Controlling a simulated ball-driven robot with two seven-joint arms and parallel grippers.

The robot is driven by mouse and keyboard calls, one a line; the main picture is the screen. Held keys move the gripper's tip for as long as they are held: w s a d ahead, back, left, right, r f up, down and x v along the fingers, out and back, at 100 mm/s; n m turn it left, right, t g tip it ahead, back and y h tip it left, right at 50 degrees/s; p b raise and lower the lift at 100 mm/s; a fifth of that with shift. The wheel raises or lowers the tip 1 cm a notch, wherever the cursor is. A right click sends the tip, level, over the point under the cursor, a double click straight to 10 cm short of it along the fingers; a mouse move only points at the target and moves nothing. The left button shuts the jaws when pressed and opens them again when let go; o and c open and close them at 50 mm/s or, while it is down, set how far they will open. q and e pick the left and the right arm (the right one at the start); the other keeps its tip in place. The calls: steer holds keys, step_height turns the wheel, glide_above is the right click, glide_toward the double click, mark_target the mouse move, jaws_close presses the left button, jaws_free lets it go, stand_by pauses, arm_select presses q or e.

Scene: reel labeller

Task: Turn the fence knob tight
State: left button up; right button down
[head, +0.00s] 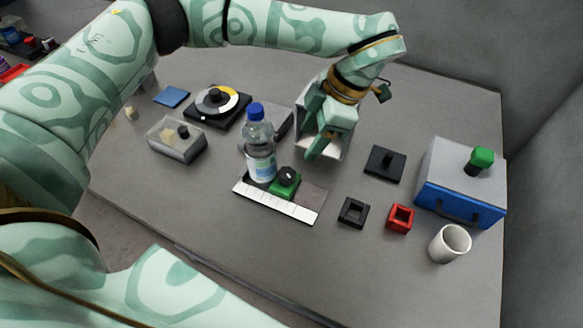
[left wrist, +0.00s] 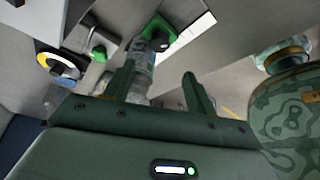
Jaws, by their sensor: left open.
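The fence is a green block (head: 284,187) with a black round knob (head: 289,175) on top. It sits beside the white scale strip (head: 275,202) near the middle of the table. The green block also shows in the left wrist view (left wrist: 158,27), beyond my fingers. My left gripper (head: 313,128) is open and empty, above and behind the fence, apart from the knob. In the left wrist view its two fingers (left wrist: 158,82) stand apart, with the clear bottle showing behind the gap. My right gripper is out of view.
A clear bottle with a blue cap (head: 258,140) stands close beside the fence. A dial (head: 217,102), a clear box (head: 176,140), black and red square holders (head: 400,219), a white cup (head: 450,243) and a blue-grey box (head: 459,184) stand around. The front table area is clear.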

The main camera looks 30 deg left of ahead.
mark_target(288, 172)
arm_select(q)
steer(key=b+x, duration=0.2)
steer(key=x, duration=0.9)
steer(key=shift+f, duration=0.15)
steer(key=c, duration=1)
